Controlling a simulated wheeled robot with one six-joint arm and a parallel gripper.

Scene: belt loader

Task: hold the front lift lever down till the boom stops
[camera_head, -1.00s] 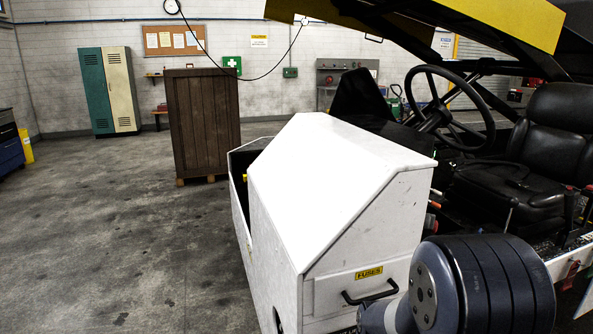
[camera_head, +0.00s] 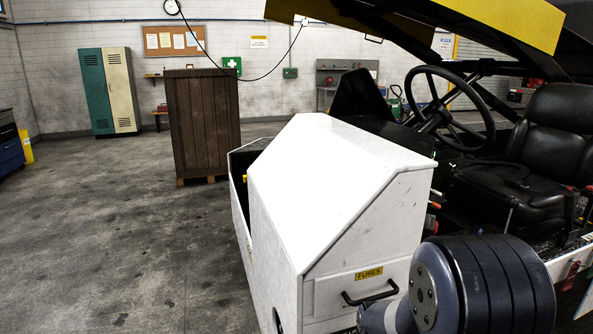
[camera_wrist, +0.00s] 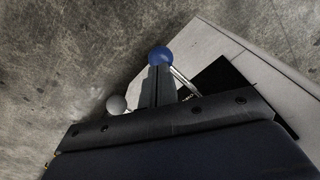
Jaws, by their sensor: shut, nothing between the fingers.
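In the wrist view, a blue ball knob (camera_wrist: 161,56) on a metal lever stands just beyond the tips of my gripper (camera_wrist: 160,72). My gripper is shut and empty, and its fingertips overlap the knob's lower edge in the picture. I cannot tell whether they touch it. A grey ball knob (camera_wrist: 116,104) is to the left, partly behind the gripper body. Which knob belongs to the front lift lever is not clear. In the head view, the yellow and black boom (camera_head: 490,22) slopes overhead at the top right. My gripper is out of that view.
The white housing (camera_head: 330,190) with a FUSES label stands left of the steering wheel (camera_head: 450,110) and black seat (camera_head: 555,135). A brown wooden crate (camera_head: 203,122) stands behind it. The concrete floor at the left is clear.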

